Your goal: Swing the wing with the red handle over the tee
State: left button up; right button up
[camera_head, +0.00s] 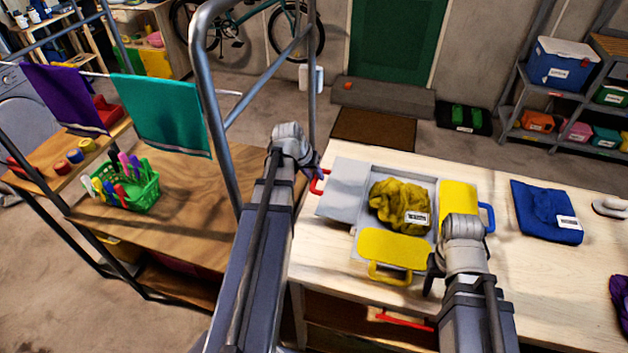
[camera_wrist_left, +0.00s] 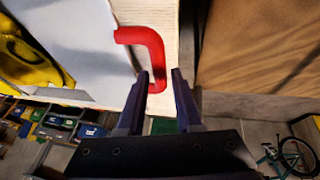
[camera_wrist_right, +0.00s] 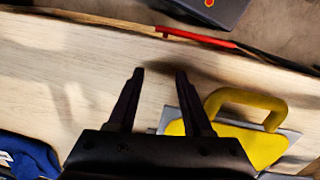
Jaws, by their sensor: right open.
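The folding board (camera_head: 365,172) lies on the pale table. Its left wing is a flat grey panel (camera_head: 343,190) with a red handle (camera_head: 319,183) on its outer edge. A crumpled yellow tee (camera_head: 398,203) with a white label lies on the board's middle, beside this wing. My left gripper (camera_head: 314,172) is at the red handle. In the left wrist view its fingers (camera_wrist_left: 160,80) are apart, with the red handle (camera_wrist_left: 153,48) reaching between their tips; contact is unclear. My right gripper (camera_wrist_right: 158,75) is open and empty over the tabletop, beside the front wing's yellow handle (camera_wrist_right: 245,98).
The board's front panel (camera_head: 393,246) is yellow; the right panel (camera_head: 457,193) is yellow with a blue handle (camera_head: 487,216). A folded blue garment (camera_head: 545,208) lies further right. A metal rack frame (camera_head: 215,110) stands left of my left arm. A green basket of pens (camera_head: 125,188) sits on the left bench.

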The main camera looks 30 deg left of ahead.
pick_arm(q)
jog(key=shift+c, duration=0.2)
grip_shut()
dwell(1.3)
